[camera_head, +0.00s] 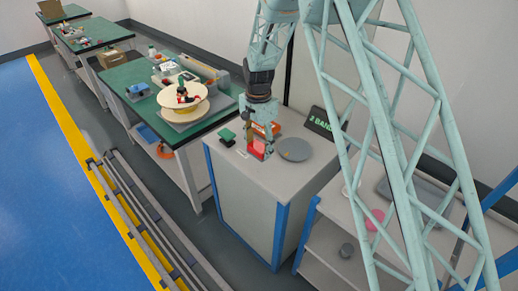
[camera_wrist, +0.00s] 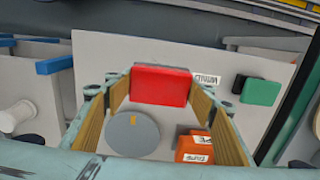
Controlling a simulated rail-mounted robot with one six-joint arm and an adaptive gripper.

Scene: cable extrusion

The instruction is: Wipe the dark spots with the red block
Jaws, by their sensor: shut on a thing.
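My gripper (camera_head: 258,152) is shut on the red block (camera_wrist: 160,85), which shows between the two fingertips in the wrist view. In the head view the red block (camera_head: 256,149) is at the lower end of my gripper, over the light grey cabinet top (camera_head: 285,178). I cannot tell whether it touches that surface. A round grey plate (camera_head: 293,149) is just right of my gripper; the plate (camera_wrist: 133,134) also shows in the wrist view, with a small orange mark. I cannot make out clear dark spots; my gripper hides part of the top.
A green block (camera_head: 227,137) stands on the cabinet top to the left, and an orange block (camera_wrist: 195,148) with a label lies near the plate. A dark sign (camera_head: 325,123) stands at the back. A green-topped bench (camera_head: 150,100) with a spool (camera_head: 181,104) is at the left.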

